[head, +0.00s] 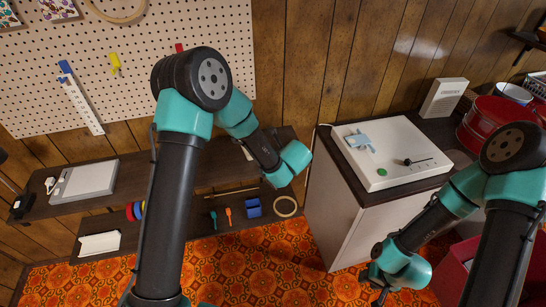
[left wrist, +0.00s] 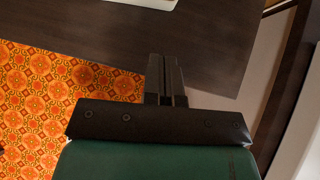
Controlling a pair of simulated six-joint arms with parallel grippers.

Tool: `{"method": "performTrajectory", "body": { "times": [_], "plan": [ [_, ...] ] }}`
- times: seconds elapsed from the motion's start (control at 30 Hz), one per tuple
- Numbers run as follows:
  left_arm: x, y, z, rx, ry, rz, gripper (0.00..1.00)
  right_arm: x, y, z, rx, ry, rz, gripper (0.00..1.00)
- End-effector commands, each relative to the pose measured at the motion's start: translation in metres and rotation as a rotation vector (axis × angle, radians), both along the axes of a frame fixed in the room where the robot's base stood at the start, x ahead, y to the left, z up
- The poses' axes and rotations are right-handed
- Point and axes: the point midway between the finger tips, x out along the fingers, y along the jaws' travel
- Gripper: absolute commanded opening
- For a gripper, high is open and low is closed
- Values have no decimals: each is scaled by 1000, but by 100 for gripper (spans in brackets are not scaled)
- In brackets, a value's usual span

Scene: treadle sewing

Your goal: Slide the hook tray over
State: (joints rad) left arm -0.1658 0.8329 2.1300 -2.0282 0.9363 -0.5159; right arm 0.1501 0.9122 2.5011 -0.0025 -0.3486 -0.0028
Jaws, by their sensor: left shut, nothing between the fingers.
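No thing is plainly a hook tray; a small blue tray or bin (head: 253,207) sits on the low dark shelf in the head view, but I cannot tell if it is the one. My left gripper (left wrist: 166,80) shows in the left wrist view with its fingers together and empty, above a dark wooden surface (left wrist: 215,50). In the head view its fingers are hidden by the arm's wrist. My right gripper (head: 378,292) points down over the patterned floor at the lower right, apart from the furniture. Its fingers are too small and dark to judge.
Red tins (head: 490,120) stand at the right. A grey flat box (head: 85,182) lies on the left bench. A wooden ring (head: 285,206) lies beside the blue tray.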

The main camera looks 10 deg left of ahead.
Motion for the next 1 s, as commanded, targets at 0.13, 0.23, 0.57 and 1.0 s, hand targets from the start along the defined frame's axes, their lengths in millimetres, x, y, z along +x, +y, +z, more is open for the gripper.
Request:
{"method": "performTrajectory", "body": {
  "times": [0.13,0.23,0.57,1.0],
  "plan": [
    [-16,-13,21,-1,-2,-1,0,0,0,0,0,0,0,37],
    [-25,-19,32,-1,-2,-1,0,0,0,0,0,0,0,37],
    [-35,-25,43,0,0,1,0,0,0,0,0,0,0,37],
    [-36,-23,39,-9,12,12,0,0,0,0,0,0,0,37]
  ]
}}
